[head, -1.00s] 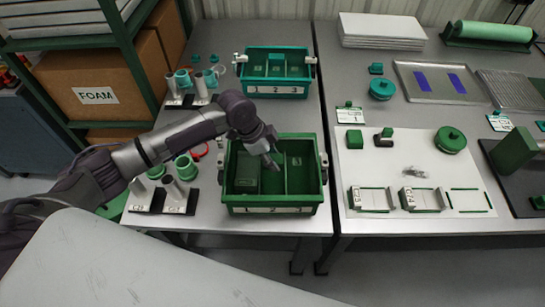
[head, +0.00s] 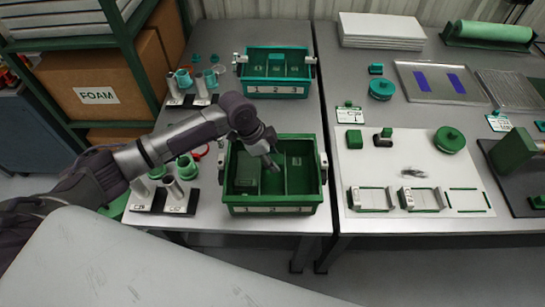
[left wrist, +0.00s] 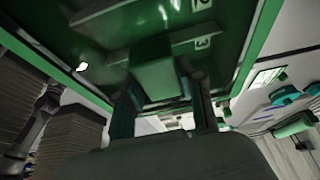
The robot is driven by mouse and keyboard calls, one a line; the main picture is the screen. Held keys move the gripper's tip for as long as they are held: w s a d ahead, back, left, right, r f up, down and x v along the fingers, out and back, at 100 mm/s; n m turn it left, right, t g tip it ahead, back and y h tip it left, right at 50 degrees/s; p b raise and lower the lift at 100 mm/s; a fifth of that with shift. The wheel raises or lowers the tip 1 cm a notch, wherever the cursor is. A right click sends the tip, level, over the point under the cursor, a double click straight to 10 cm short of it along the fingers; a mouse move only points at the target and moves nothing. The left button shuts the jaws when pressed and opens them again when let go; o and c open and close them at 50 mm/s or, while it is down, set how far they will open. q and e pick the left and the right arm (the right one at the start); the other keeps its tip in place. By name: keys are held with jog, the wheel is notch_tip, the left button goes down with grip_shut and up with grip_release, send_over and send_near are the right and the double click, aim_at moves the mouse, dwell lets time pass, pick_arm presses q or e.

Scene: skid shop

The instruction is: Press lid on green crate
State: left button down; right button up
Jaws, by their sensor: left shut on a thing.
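The green crate (head: 275,210) stands at the front of the left table, with compartments and white number labels on its front. My left gripper (head: 273,163) points down into the open crate, near its middle. In the left wrist view its fingers (left wrist: 163,110) are shut on a green block-like piece (left wrist: 153,68). I cannot tell whether this piece is part of a lid. A green panel with white numbers (left wrist: 205,25) lies beyond it. A green block (head: 246,174) sits in the crate's left compartment. My right gripper is in neither view.
A teal crate (head: 275,91) stands behind the green one. On the right table's white mat (head: 375,165) are a round green knobbed piece (head: 450,140) and several small parts. The strip between the crates is narrow.

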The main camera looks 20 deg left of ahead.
pick_arm(q)
jog(key=shift+f, duration=0.35)
dwell(0.5)
jog(key=shift+f+p, duration=0.1)
jog(key=shift+p, duration=0.25)
jog(key=c, duration=0.6)
grip_release()
jog(key=shift+c, duration=0.2)
jog(key=shift+o, duration=0.2)
jog(key=shift+f, duration=0.1)
jog(key=o, duration=0.4)
jog(key=shift+c, duration=0.2)
